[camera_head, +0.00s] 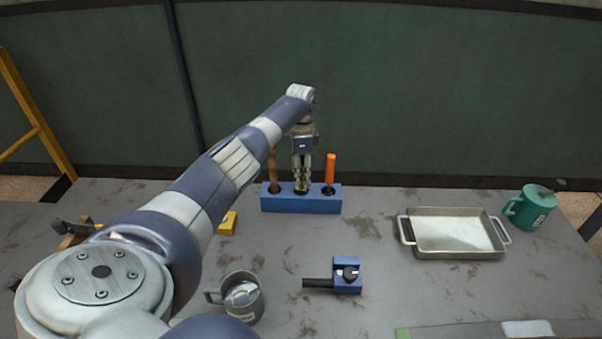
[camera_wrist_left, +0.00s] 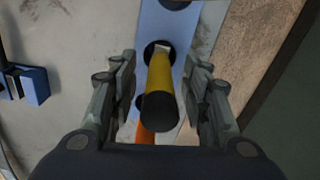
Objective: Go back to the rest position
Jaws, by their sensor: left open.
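My left gripper (camera_head: 302,180) is over the middle of a blue rack (camera_head: 301,205) at the back of the table. It points down and is open. In the left wrist view its fingers (camera_wrist_left: 160,95) stand on both sides of a yellow tool handle with a black end (camera_wrist_left: 160,85), with gaps showing. That tool stands in a hole of the blue rack (camera_wrist_left: 160,20). An orange-handled tool (camera_head: 330,168) stands in the rack's right hole, and a brown handle (camera_head: 272,168) stands at the left. My right gripper is not in view.
A metal tray (camera_head: 455,253) and a green mug (camera_head: 530,208) stand to the right. A yellow item (camera_head: 228,223) lies beside my arm. A dark wall (camera_head: 420,90) rises behind.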

